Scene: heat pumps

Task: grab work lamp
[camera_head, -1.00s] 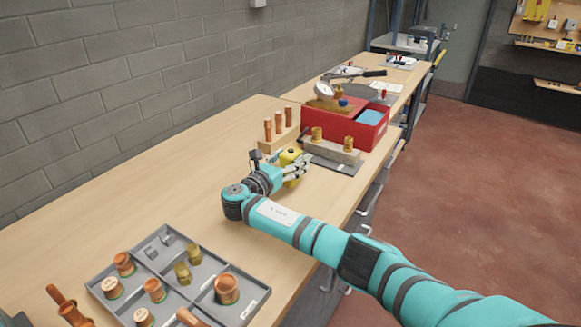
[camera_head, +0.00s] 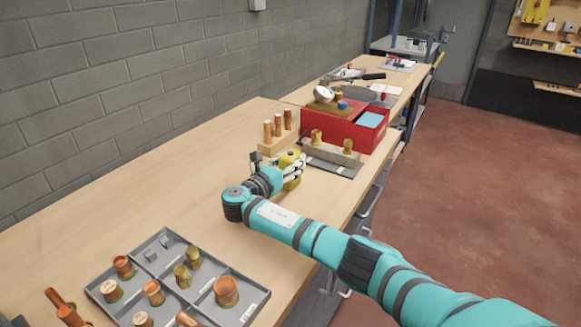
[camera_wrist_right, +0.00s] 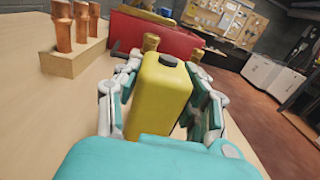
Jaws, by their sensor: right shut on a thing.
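The work lamp looks like a yellow block with a dark cap on top. In the right wrist view the lamp (camera_wrist_right: 160,95) stands between the two fingers of my right gripper (camera_wrist_right: 165,92), with a finger against or close to each side. In the head view the yellow lamp (camera_head: 287,159) shows only partly, behind the fingers of my right gripper (camera_head: 291,172). My right gripper is shut on it, low over the wooden bench. Whether the lamp touches the bench is hidden. My left gripper is not in view.
A wooden block with copper pipes (camera_head: 276,142) stands just beyond the lamp. A grey block with brass fittings (camera_head: 333,153) and a red box (camera_head: 340,133) are close on the right. A grey tray (camera_head: 258,293) of fittings lies at the front. Bare bench (camera_head: 150,195) lies left.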

